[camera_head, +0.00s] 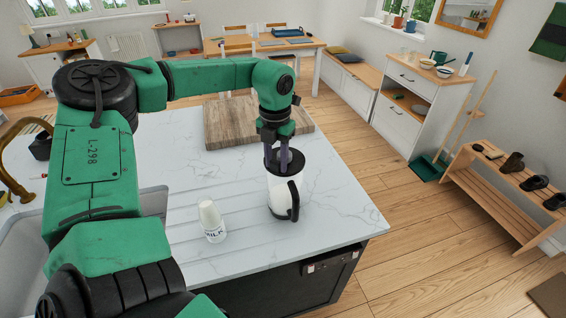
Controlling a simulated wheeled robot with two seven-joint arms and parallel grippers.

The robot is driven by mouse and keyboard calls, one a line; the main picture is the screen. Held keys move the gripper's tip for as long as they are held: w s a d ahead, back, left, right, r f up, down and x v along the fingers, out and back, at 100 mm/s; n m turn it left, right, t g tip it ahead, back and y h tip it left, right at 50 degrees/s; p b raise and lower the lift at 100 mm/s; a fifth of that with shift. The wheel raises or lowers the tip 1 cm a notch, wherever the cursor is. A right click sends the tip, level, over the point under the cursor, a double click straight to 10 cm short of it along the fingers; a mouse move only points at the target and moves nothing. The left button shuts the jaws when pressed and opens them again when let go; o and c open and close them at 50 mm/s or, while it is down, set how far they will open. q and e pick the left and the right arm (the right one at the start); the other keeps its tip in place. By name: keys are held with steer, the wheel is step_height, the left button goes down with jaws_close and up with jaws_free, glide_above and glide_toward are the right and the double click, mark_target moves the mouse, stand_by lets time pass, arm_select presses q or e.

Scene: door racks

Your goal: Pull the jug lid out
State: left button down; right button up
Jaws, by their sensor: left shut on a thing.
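A white jug (283,196) with a black handle stands upright on the marble counter, near its right front corner. Its dark lid (291,166) sits at the top of the jug. My left gripper (277,157) points down from above and is shut on the lid; its fingers hide part of it. I cannot tell whether the lid is raised from the rim. My right gripper is not in view.
A white milk bottle (211,221) stands on the counter left of the jug. A thick wooden board (225,126) lies behind it. A sink (40,235) is at the left. Bare counter (340,215) lies right of the jug, up to the edge.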

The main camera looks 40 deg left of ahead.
arm_select(q)
steer(key=shift+r+p, duration=0.8)
steer(key=shift+r, duration=1.2)
